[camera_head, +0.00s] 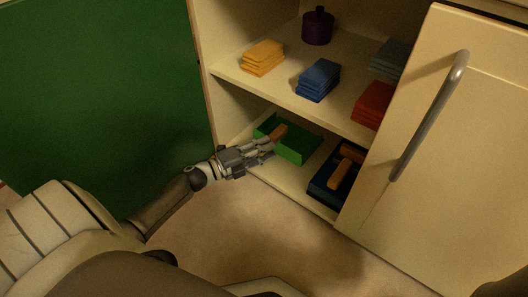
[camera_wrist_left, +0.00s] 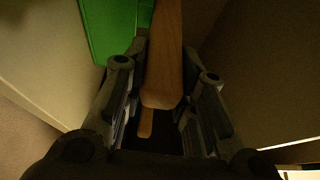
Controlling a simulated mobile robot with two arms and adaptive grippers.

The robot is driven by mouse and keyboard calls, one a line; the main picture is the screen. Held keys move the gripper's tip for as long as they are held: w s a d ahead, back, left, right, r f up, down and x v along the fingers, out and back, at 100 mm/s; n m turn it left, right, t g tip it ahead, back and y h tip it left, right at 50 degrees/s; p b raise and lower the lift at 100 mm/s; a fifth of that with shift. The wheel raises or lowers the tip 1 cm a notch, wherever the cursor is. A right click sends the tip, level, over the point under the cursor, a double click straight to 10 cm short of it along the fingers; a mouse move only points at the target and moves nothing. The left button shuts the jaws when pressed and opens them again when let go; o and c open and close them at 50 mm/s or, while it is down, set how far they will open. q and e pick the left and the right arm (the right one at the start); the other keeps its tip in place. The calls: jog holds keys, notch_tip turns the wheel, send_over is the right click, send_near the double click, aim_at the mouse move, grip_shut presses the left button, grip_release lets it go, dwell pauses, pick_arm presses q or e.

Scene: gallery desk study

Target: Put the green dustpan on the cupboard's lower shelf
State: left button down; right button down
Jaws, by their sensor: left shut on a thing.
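The green dustpan (camera_head: 297,148) is inside the open cupboard at the level of the lower shelf (camera_head: 285,184), in its left part. I cannot tell if its whole base rests on the shelf. Its brown wooden handle points up and shows in the left wrist view (camera_wrist_left: 165,50), with part of the green pan (camera_wrist_left: 110,25) beyond it. My left gripper (camera_head: 270,147) reaches in from the left and is shut on the handle; the handle lies between its fingers in the left wrist view (camera_wrist_left: 164,72). My right gripper is not in view.
A dark blue item with wooden handles (camera_head: 320,187) stands right of the dustpan. The upper shelf (camera_head: 262,86) holds yellow (camera_head: 262,58), blue (camera_head: 318,80) and red (camera_head: 372,104) stacks and a purple pot (camera_head: 318,27). A cream door with a grey handle (camera_head: 430,115) is at right.

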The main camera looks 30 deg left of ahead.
pick_arm(q)
jog(key=shift+r, duration=0.1)
jog(key=c, duration=1.2)
grip_release()
jog(key=shift+o, duration=0.2)
jog(key=p+v, duration=0.3)
jog(key=v, duration=0.4)
jog(key=shift+s+p, duration=0.25)
jog(key=shift+p, duration=0.15)
jog(key=shift+s+a, duration=0.1)
